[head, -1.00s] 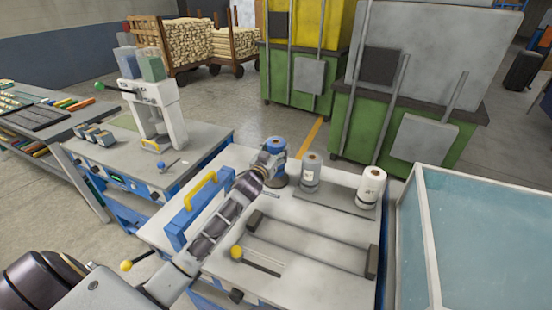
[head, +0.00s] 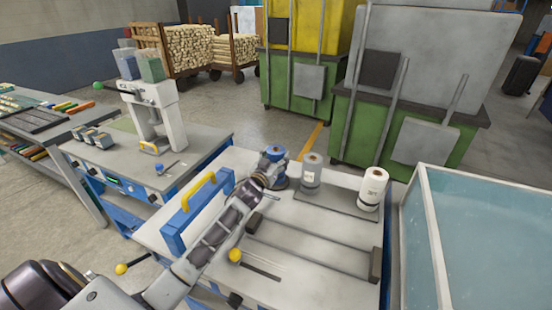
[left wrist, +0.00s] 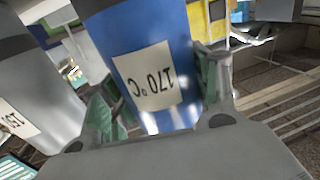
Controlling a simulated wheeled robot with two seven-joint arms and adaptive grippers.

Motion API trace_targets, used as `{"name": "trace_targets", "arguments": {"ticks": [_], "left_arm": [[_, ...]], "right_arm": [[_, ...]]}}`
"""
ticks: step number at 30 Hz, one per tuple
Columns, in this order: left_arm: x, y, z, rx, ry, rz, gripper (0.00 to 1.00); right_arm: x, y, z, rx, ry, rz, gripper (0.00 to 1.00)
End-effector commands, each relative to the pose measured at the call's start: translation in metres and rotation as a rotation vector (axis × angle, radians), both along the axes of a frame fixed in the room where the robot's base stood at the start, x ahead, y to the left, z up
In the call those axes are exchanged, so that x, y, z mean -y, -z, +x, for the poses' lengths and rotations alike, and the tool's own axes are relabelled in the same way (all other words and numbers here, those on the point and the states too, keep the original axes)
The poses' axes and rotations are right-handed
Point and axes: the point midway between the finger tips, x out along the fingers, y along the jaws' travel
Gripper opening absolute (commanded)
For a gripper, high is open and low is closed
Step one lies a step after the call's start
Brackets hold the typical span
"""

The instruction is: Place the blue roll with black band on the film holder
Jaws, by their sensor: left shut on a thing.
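The blue roll (head: 274,153) is at the far left corner of the white-topped bench, partly hidden by my arm. In the left wrist view, the blue roll (left wrist: 160,45) fills the middle with a white "170°C" label, upside down in the picture, and a dark band at the top edge. My left gripper (head: 266,172) is shut on it; its green-padded fingers (left wrist: 158,98) lie on both sides. I take the dark grey plate (head: 340,197) on the bench as possibly the film holder, but cannot be sure. My right gripper is not in view.
A grey roll (head: 311,170) and a white roll (head: 373,188) stand on the plate, right of the blue one. A blue frame with a yellow handle (head: 199,191) is at left, a glass-sided tank (head: 480,240) at right.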

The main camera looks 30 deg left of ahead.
Motion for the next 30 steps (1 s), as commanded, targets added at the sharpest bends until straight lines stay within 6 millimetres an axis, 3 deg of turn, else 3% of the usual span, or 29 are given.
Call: {"name": "trace_targets", "arguments": {"ticks": [1, 6, 20, 30], "left_arm": [[0.0, 0.001, 0.0, 0.0, 0.0, 0.0, 0.63], [0.0, 0.001, 0.0, 0.0, 0.0, 0.0, 0.82], [0.0, -0.003, 0.0, 0.0, 0.0, 0.0, 0.82], [0.002, -0.001, -0.019, 0.0, 0.001, -0.002, 0.82]], "right_arm": [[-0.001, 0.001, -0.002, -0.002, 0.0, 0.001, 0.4], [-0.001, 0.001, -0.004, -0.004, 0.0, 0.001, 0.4], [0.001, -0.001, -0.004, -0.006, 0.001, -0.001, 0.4], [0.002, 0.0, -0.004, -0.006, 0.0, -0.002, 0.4]]}}
